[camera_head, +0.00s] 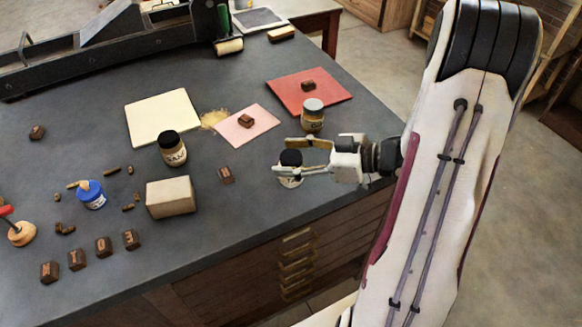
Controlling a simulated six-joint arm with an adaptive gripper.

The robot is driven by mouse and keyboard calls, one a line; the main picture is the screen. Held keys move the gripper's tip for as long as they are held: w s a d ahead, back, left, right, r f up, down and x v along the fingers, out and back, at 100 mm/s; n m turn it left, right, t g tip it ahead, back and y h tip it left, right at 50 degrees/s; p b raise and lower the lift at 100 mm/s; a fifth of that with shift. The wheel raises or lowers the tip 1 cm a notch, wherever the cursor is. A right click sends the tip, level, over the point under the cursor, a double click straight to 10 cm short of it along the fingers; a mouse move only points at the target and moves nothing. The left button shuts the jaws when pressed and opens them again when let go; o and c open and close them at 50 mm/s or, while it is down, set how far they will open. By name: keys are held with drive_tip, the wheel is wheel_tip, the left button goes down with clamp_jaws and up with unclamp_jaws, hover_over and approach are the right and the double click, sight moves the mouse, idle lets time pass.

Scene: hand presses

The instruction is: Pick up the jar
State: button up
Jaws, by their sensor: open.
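My gripper (283,156) reaches in from the right over the table's front right part. Its jaws are open, with one finger on each side of a small jar with a black lid (291,182). The near finger crosses in front of this jar and hides part of it; I cannot tell whether either finger touches it. A second black-lidded jar (172,149) with a label stands upright left of the middle. A jar with a grey lid (312,116) stands upright behind my gripper, by the red sheet. A blue jar (91,195) sits at the left.
The dark table (245,210) holds a beige block (170,197), several small brown blocks, a cream sheet (162,117), a pink sheet (247,128) and a red sheet (309,93). A dark press (100,45) stands at the back left. The front edge is close to my gripper.

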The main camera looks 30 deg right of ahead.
drive_tip(key=shift+c, duration=0.3)
drive_tip(key=c, duration=1.3)
drive_tip(key=shift+r, duration=0.2)
drive_tip(key=shift+r, duration=4.8)
